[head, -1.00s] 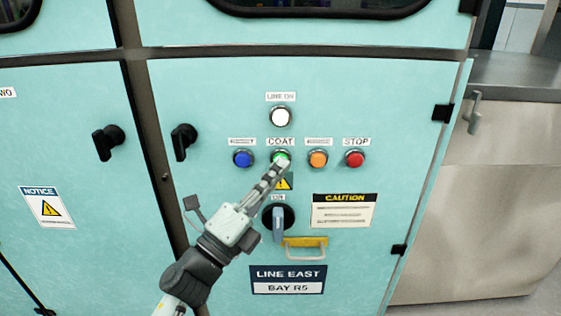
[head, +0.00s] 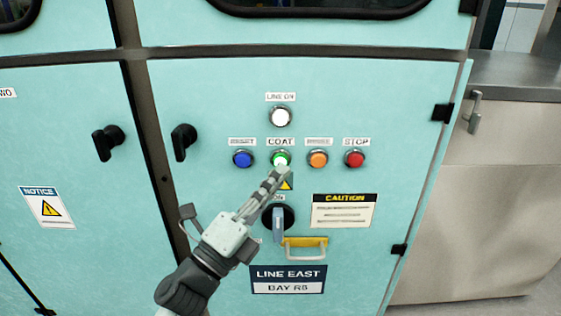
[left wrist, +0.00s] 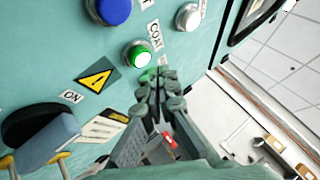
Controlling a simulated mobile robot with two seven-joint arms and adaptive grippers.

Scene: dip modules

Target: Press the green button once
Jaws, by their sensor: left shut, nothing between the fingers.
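The green button (head: 281,158) sits under the COAT label in a row on the teal panel (head: 400,120). In the left wrist view the shut fingertips (left wrist: 160,78) are beside the button, with a visible gap. My right gripper is not in view.
A blue button (head: 243,158) is left of the green one; an orange button (head: 318,158) and a red STOP button (head: 355,158) are right. A white round light (head: 281,117) is above. A rotary switch (head: 278,222) and a yellow-topped handle (head: 305,246) are below.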

